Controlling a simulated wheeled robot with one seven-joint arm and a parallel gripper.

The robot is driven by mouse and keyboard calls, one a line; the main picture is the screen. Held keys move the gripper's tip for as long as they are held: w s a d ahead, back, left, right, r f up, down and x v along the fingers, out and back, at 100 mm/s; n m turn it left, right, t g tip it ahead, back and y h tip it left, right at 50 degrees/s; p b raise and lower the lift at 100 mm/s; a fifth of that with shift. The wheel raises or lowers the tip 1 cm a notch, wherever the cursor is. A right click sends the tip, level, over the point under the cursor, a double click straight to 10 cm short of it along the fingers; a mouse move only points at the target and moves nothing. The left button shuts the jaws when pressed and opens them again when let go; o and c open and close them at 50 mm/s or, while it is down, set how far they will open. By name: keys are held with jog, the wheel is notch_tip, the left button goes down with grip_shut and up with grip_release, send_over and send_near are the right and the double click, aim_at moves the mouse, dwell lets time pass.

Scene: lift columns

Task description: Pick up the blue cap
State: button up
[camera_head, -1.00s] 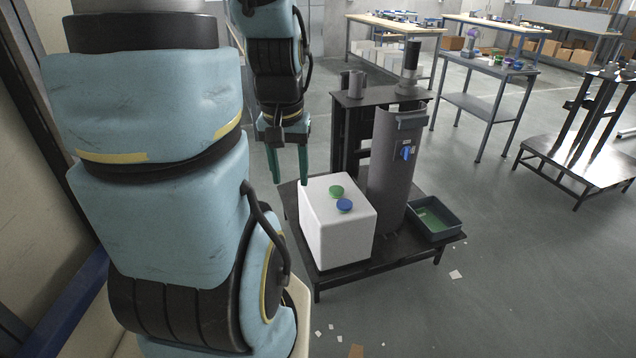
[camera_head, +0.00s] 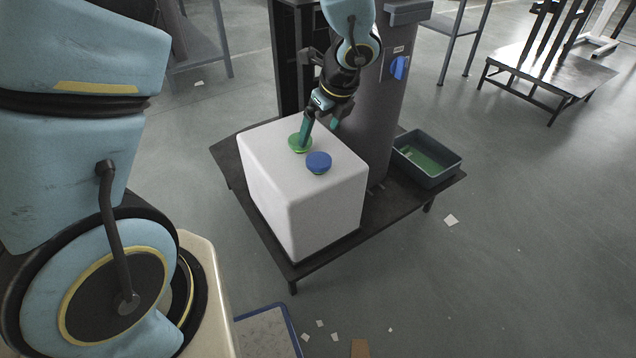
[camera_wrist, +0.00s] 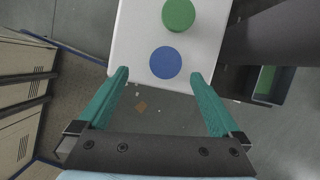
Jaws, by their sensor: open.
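In the wrist view my gripper (camera_wrist: 160,75) is open and empty. The blue cap (camera_wrist: 166,62) shows between and just beyond the fingertips, with no visible contact. The green cap (camera_wrist: 179,14) is farther off, at the top edge of that view.
The box stands on a dark low platform (camera_head: 245,185) against a grey column (camera_head: 385,110). A dark tray (camera_head: 428,160) with a green bottom sits to the right. A blue-edged panel (camera_head: 268,335) and paper scraps lie on the floor in front.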

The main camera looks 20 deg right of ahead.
aim_at(319, 159)
jog(key=shift+m+t, duration=0.3)
jog(key=shift+m, duration=0.5)
jog(key=f, duration=0.2)
jog(key=d+f+b, duration=0.1)
jog(key=f, duration=0.3)
jog(key=shift+w+d, duration=0.25)
jog(key=shift+w, duration=0.1)
jog(key=shift+b+x, duration=1)
jog(key=shift+x, duration=2.1)
jog(key=shift+a, duration=0.15)
jog(key=c, duration=1.2)
jog(key=shift+r, duration=0.1)
